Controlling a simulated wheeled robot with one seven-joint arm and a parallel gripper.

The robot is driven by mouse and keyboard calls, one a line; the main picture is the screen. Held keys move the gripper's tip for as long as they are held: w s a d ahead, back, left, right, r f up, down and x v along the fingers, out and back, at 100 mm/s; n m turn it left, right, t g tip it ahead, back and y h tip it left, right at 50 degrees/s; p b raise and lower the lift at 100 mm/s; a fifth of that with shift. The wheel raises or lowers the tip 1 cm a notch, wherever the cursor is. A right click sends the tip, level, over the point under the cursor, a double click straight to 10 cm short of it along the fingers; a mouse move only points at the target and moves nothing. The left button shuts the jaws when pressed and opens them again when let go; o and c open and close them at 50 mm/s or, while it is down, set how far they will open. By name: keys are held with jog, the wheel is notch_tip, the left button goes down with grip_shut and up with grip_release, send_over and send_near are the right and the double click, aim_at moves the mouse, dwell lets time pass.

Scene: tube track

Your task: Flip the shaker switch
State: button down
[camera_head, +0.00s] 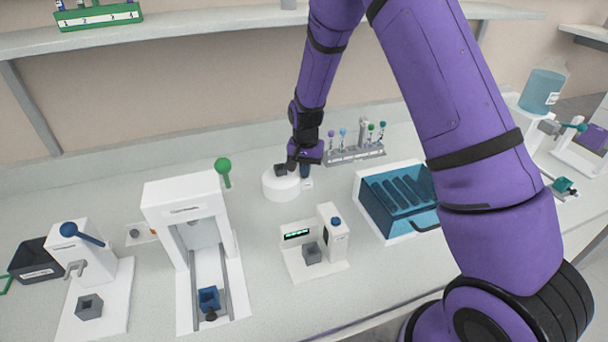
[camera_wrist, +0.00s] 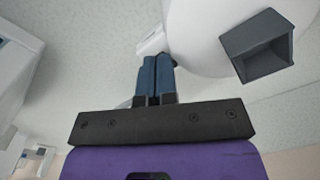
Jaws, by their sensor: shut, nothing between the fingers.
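The shaker (camera_head: 281,187) is a low white round device at the back middle of the bench. A dark grey square holder (camera_head: 281,170) sits on its top and shows empty in the wrist view (camera_wrist: 258,46). A small white part (camera_head: 308,184), which looks like the switch housing, juts from the shaker's right side. It also shows in the wrist view (camera_wrist: 152,40), just beyond the fingertips. My gripper (camera_head: 305,173) is shut and empty beside the shaker's right side. Its blue fingers (camera_wrist: 155,75) partly cover the white part; I cannot tell whether they touch it.
A tube rack (camera_head: 355,156) with several tubes stands close behind on the right. A white device with a display (camera_head: 315,247) is in front, and a blue-lidded box (camera_head: 395,203) is to the right. A white press-like station (camera_head: 190,205) with a green-knobbed lever stands left.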

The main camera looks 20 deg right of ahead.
jog(key=shift+f, duration=0.2)
jog(key=shift+r, duration=3.5)
